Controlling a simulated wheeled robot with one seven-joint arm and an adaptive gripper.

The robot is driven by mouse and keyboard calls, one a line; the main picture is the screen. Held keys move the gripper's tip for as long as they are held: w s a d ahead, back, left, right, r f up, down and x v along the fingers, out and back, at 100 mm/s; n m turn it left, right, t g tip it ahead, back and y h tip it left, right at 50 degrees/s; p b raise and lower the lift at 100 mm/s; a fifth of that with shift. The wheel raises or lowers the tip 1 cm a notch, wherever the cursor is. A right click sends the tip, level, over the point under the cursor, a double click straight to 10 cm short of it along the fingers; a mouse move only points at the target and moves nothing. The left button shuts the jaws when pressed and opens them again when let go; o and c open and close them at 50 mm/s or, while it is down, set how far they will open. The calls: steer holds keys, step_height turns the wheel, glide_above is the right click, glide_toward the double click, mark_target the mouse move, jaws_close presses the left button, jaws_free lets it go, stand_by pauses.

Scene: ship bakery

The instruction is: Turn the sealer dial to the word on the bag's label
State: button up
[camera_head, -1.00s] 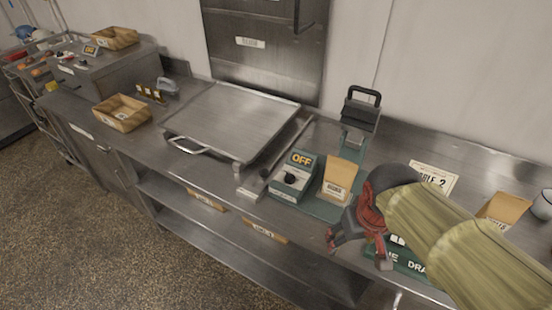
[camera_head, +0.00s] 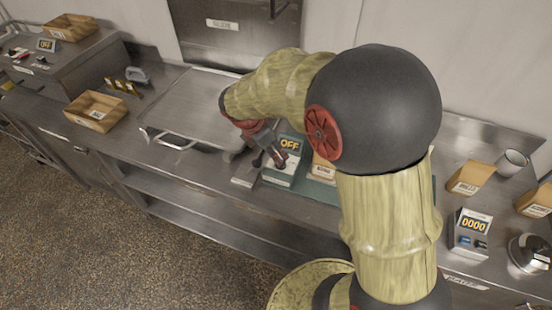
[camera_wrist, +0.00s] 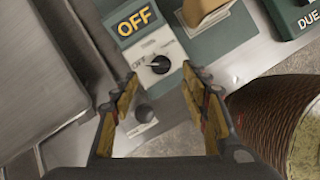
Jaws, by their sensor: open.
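The sealer's control box (camera_head: 276,177) stands on the counter, with an "OFF" display (camera_head: 290,144) on top; the display (camera_wrist: 138,21) also reads OFF in the wrist view. Its dark round dial (camera_wrist: 158,64) sits on a white face, with its pointer toward the printed OFF at the left. My gripper (camera_wrist: 160,76) is open, its fingers either side of the dial, apart from it. In the head view my gripper (camera_head: 262,148) is over the box and hides the dial. The tan paper bag (camera_head: 322,170) stands right of the box; its label is too small to read.
A steel lidded unit (camera_head: 200,105) is left of the box.

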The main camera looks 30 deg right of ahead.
steer(key=b+x, duration=0.1)
steer(key=x, duration=0.6)
steer(key=shift+s+b, duration=0.1)
steer(key=shift+b, duration=0.2)
steer(key=shift+c, duration=0.5)
steer(key=c, duration=1.1)
